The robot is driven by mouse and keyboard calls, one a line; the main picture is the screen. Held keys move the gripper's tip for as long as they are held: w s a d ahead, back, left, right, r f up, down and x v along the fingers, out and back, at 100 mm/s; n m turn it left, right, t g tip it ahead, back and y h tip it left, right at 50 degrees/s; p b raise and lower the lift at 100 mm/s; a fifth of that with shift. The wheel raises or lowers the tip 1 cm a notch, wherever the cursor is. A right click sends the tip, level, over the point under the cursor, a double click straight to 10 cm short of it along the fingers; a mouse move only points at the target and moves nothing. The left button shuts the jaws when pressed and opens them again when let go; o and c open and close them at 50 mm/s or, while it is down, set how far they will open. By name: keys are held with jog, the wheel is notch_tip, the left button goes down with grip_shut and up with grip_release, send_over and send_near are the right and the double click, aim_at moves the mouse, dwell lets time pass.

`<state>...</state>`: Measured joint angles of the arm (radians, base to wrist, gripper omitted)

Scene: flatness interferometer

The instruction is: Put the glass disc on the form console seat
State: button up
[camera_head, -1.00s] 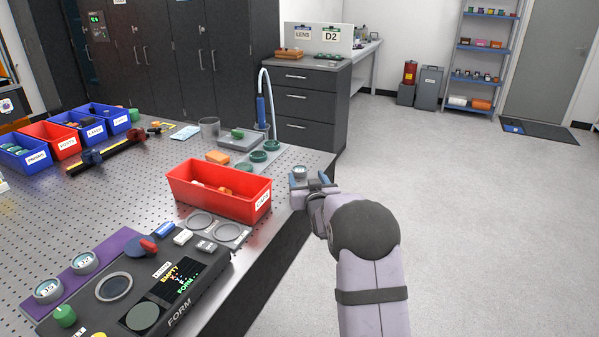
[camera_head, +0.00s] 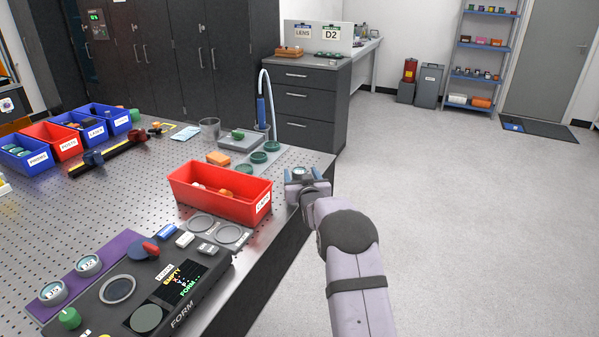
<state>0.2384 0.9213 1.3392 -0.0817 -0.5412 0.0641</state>
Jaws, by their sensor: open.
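A small round glass disc with a pale rim (camera_head: 299,172) shows between the fingers of my gripper (camera_head: 306,174), near the right edge of the perforated table. My gripper is open around it; I cannot tell whether the fingers touch it. The dark FORM console (camera_head: 205,303) stands at the front of the table. Its ringed round seat (camera_head: 117,289) looks bare, and its display (camera_head: 181,283) reads EMPTY. Two similar rimmed discs, a front one (camera_head: 52,292) and a back one (camera_head: 88,265), rest on a purple mat (camera_head: 118,243) left of the console.
Blue and red bins line the back left.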

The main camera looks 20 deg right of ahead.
jog(key=shift+w, duration=0.25)
jog(key=c, duration=1.3)
jog(key=shift+r, duration=0.15)
notch_tip(320, 180, up, 10)
jog(key=shift+f+b, duration=0.1)
jog(key=shift+b, duration=0.55)
